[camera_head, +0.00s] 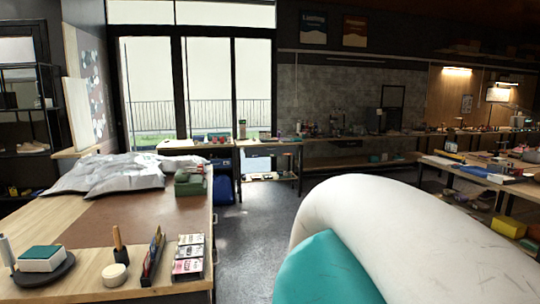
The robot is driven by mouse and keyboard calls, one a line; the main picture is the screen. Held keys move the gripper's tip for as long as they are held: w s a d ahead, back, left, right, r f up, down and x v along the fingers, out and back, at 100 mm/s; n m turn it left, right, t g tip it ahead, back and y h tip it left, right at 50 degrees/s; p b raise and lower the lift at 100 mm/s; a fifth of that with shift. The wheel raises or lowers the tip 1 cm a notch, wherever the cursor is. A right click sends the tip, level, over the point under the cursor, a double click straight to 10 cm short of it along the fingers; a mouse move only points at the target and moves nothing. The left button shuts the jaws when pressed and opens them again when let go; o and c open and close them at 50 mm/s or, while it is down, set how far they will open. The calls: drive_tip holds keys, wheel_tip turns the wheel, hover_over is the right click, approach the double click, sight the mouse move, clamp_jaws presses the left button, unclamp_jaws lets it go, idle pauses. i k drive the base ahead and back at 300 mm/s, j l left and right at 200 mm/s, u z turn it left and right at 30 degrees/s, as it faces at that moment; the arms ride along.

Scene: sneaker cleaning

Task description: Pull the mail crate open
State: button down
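I cannot pick out a mail crate for certain in this view. Crumpled silver-grey bags (110,174) lie on the far left part of the wooden table (60,229). A small green box (190,184) sits beside them near the table's right edge. My gripper is not in view. A large white and teal part of my arm fills the lower right and hides the floor and whatever is behind it.
On the table's front part are a white block with a green top on a dark round tray (44,276), a brush (119,243), a small round pot (115,274) and a card rack (188,257). Open grey floor (250,222) lies right of the table. Cluttered benches (485,173) stand at right.

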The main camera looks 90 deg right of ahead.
sight(285, 150)
drive_tip(key=z, duration=0.45)
drive_tip(key=i+l+z, duration=0.1)
drive_tip(key=l+z, duration=0.2)
drive_tip(key=i+l+z, duration=0.1)
drive_tip(key=l+z, duration=0.2)
drive_tip(key=i+l+z, duration=0.25)
drive_tip(key=l, duration=0.2)
drive_tip(key=i+l+z, duration=0.1)
drive_tip(key=l+z, duration=0.2)
drive_tip(key=i+l+z, duration=0.8)
drive_tip(key=i+z, duration=0.15)
drive_tip(key=i+l+z, duration=0.1)
drive_tip(key=i+z, duration=0.35)
drive_tip(key=i, duration=3.7)
drive_tip(key=i+l+u, duration=0.15)
drive_tip(key=i, duration=0.4)
drive_tip(key=i+l+u, duration=0.1)
drive_tip(key=i, duration=0.5)
